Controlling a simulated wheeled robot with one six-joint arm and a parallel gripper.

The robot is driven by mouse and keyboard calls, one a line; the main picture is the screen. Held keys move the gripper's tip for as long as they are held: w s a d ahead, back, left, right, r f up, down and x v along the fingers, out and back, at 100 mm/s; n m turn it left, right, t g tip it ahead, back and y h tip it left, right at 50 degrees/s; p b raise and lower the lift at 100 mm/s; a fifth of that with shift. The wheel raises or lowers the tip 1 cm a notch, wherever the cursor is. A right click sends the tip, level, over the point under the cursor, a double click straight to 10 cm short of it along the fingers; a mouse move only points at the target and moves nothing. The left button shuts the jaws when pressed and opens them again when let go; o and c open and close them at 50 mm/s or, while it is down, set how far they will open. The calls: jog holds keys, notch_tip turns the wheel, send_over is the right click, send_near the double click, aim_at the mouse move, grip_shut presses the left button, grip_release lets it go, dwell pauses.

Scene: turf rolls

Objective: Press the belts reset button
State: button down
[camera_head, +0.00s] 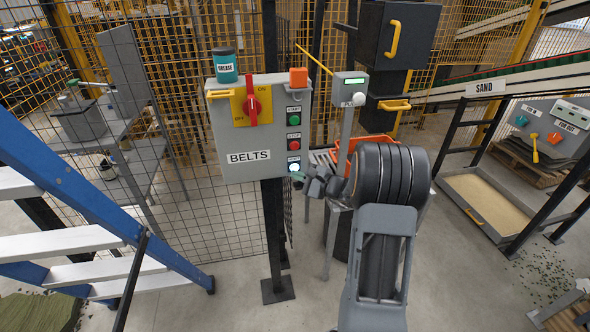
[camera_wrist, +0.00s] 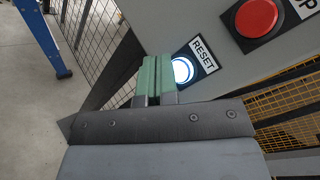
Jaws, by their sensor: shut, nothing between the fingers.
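The grey BELTS control box (camera_head: 233,130) hangs on a dark post. Its reset button (camera_head: 294,168) is white and lit, the lowest in a column under the red stop button (camera_head: 293,145) and green start button (camera_head: 293,120). In the wrist view the lit reset button (camera_wrist: 182,70) sits beside its RESET label, partly hidden by my gripper (camera_wrist: 155,72). The green fingers are shut with nothing between them, and their tips are right at the button's left side. Whether they touch it I cannot tell. In the head view my gripper (camera_head: 298,178) is just below the button.
A red rotary switch (camera_head: 252,105) is on the box, with a grease tin (camera_head: 225,66) and an orange block (camera_head: 298,77) at its top. A blue ladder (camera_head: 100,215) stands left. Mesh fence is behind. A small panel on a post (camera_head: 349,88) stands right.

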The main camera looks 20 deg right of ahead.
jog(key=shift+w, duration=0.15)
dwell(0.5)
jog(key=shift+w+d+b, duration=0.1)
jog(key=shift+w+b, duration=0.2)
jog(key=shift+b, duration=0.05)
jog(key=shift+w, duration=0.4)
dwell(0.7)
jog(key=shift+s, duration=0.15)
jog(key=shift+s+b, duration=0.45)
jog(key=shift+s, duration=0.2)
jog(key=shift+s+a+b, duration=0.15)
jog(key=shift+s+a, duration=0.05)
jog(key=shift+s, duration=0.65)
jog(key=shift+s+a+b, duration=0.2)
jog(key=shift+s, duration=0.6)
jog(key=shift+s+a+b, duration=0.15)
jog(key=shift+s+a, duration=0.05)
jog(key=shift+s, duration=0.65)
